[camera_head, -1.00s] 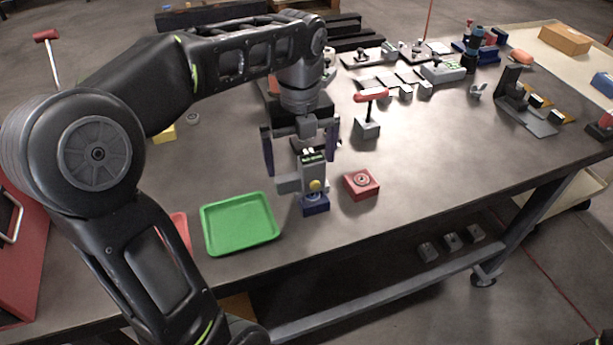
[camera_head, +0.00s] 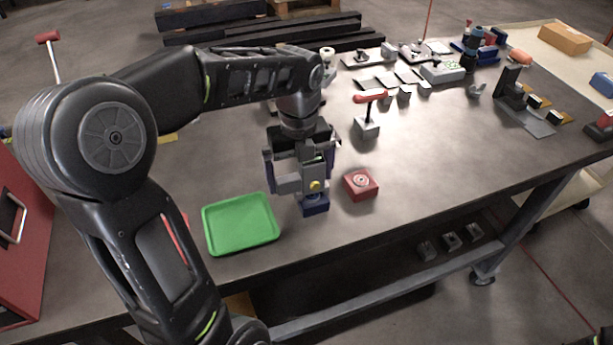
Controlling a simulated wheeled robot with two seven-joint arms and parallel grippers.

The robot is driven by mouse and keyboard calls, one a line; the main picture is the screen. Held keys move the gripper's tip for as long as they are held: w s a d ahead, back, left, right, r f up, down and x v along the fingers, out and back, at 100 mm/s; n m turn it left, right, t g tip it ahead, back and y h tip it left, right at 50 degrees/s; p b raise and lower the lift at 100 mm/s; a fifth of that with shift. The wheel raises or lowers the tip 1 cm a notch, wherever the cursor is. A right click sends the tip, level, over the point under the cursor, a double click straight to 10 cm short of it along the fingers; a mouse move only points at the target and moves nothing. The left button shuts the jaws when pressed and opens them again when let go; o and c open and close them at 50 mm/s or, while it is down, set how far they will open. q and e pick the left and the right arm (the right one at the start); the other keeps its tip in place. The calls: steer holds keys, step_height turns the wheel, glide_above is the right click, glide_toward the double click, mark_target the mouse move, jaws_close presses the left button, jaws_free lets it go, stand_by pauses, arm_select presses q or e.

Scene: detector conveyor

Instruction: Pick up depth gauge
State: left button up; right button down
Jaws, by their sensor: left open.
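The depth gauge appears to be the grey boxy device (camera_head: 290,184) with a yellow round knob, standing upright over a small blue block (camera_head: 315,206) on the table. My left gripper (camera_head: 301,170) comes down from above with its jaws open. One dark finger is left of the device and the other right of it, with the device's upper part between them. The gripper body hides the top of the device, and I cannot tell whether a finger touches it.
A green tray (camera_head: 240,224) lies left of the blue block. A red block with a round dial (camera_head: 361,183) is close on the right. A red-handled tool on a grey block (camera_head: 367,126) stands behind. The table's front edge is just below.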

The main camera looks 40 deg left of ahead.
arm_select(q)
steer(key=c, duration=1.6)
steer(key=shift+r, duration=0.6)
steer(key=shift+c, duration=0.2)
step_height(320, 180, up, 6)
steer(key=shift+b, duration=0.4)
step_height(320, 180, up, 2)
steer(key=shift+p, duration=0.7)
steer(key=shift+r+p, duration=0.5)
steer(key=shift+f, duration=0.1)
